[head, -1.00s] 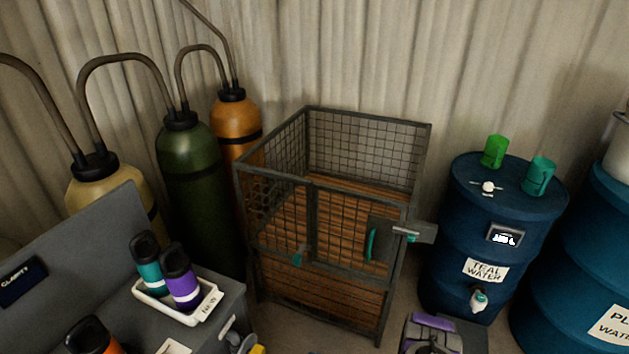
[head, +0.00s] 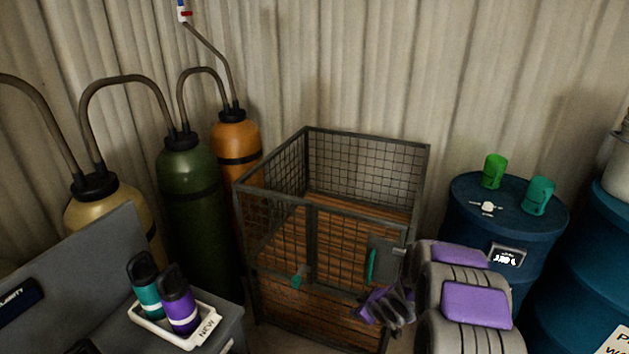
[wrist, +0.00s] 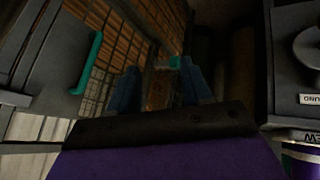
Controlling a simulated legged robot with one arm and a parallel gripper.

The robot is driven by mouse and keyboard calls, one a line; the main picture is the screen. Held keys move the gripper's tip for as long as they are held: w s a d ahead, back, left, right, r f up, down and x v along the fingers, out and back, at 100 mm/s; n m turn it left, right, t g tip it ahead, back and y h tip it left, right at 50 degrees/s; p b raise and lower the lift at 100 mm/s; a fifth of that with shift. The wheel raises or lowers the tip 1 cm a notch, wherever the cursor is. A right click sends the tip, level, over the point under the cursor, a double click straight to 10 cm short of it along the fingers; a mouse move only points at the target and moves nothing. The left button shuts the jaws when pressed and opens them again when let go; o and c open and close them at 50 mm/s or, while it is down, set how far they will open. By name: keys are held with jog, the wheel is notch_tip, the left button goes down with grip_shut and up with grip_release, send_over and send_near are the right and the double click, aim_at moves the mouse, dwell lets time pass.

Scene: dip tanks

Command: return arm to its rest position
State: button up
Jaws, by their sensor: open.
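My gripper (head: 385,308) is at the lower middle right of the head view, in front of the wire cage (head: 311,225). It looks empty. In the wrist view its two blue fingers (wrist: 160,88) stand apart with nothing between them. My grey and purple arm rises from the bottom edge in the head view, folded forward, and hides the cage's lower right corner and part of the blue drum behind it. I cannot tell how far the gripper is from the cage front.
The cage has a teal handle (head: 371,265) and a teal latch (head: 297,277). A blue drum (head: 470,215) with a green cup (head: 494,171) and a teal cup (head: 539,196) stands right. A white tray (head: 203,331) with two bottles is at lower left. Gas cylinders (head: 190,190) stand behind.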

jog(key=s+d+r+m+g+h, duration=0.2)
jog(key=s+d+r+m, duration=0.1)
jog(key=s+r, duration=0.55)
jog(key=s+d+r+m+g+h, duration=0.1)
jog(key=s+d+r+m+h, duration=0.15)
jog(key=s+r, duration=0.6)
jog(key=s+a+r+m+g, duration=0.1)
jog(key=s+a+r+g, duration=0.1)
jog(key=s, duration=0.8)
jog(key=s+a+r+m+g+y, duration=0.1)
jog(key=s+r, duration=0.3)
jog(key=s, duration=0.6)
jog(key=s+a+r+m+g, duration=0.2)
jog(key=s+a+r, duration=0.1)
jog(key=s, duration=0.7)
jog(key=shift+s+r+g+y, duration=0.15)
jog(key=shift+r+g+y, duration=0.2)
jog(key=shift+r+g, duration=0.1)
jog(key=shift+m, duration=0.25)
jog(key=shift+c, duration=0.6)
